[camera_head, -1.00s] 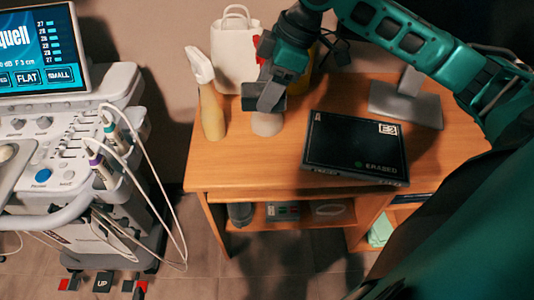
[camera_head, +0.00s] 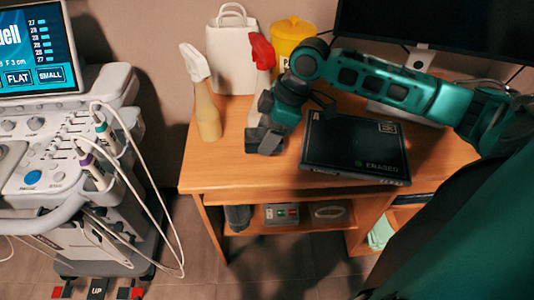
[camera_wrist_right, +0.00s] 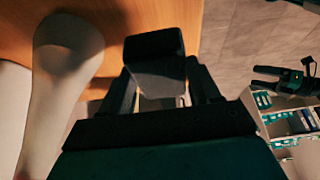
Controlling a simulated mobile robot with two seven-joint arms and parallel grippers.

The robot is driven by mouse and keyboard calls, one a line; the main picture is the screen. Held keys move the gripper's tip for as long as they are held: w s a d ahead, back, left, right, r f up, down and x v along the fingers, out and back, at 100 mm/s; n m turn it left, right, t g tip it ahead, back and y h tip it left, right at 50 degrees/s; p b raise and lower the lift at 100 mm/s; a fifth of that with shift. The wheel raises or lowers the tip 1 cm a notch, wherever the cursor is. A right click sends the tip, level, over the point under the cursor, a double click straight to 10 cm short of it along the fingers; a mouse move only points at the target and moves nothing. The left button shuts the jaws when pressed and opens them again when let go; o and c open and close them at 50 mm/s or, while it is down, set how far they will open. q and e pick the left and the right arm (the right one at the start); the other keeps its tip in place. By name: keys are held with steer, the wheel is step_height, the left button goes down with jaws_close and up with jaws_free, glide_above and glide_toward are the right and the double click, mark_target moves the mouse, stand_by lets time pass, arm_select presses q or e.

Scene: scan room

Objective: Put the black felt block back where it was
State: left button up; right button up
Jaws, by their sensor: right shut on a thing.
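The black felt block (camera_wrist_right: 154,46) shows between the fingers of my right gripper in the right wrist view, dark on top with a paler grey face towards the camera. My right gripper (camera_head: 264,142) is shut on it, low over the front left part of the wooden desk (camera_head: 215,170), left of a dark flat panel (camera_head: 352,143) marked ERASED. I cannot tell whether the block touches the desk. My left gripper (camera_wrist_right: 258,77) seems to be the black claw at the right of the wrist view, with its fingers apart and empty.
A pale bottle with a white top (camera_head: 208,112) stands left of my right gripper. A red-topped bottle (camera_head: 262,52), a white bag (camera_head: 232,55) and a yellow tub (camera_head: 292,38) stand behind. A monitor (camera_head: 440,22) is at the back right. The ultrasound cart (camera_head: 55,150) is at left.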

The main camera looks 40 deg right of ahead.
mark_target(267, 162)
step_height(267, 162, down, 4)
steer(key=shift+r, duration=0.2)
step_height(267, 162, down, 2)
steer(key=shift+f, duration=0.4)
steer(key=o, duration=1.1)
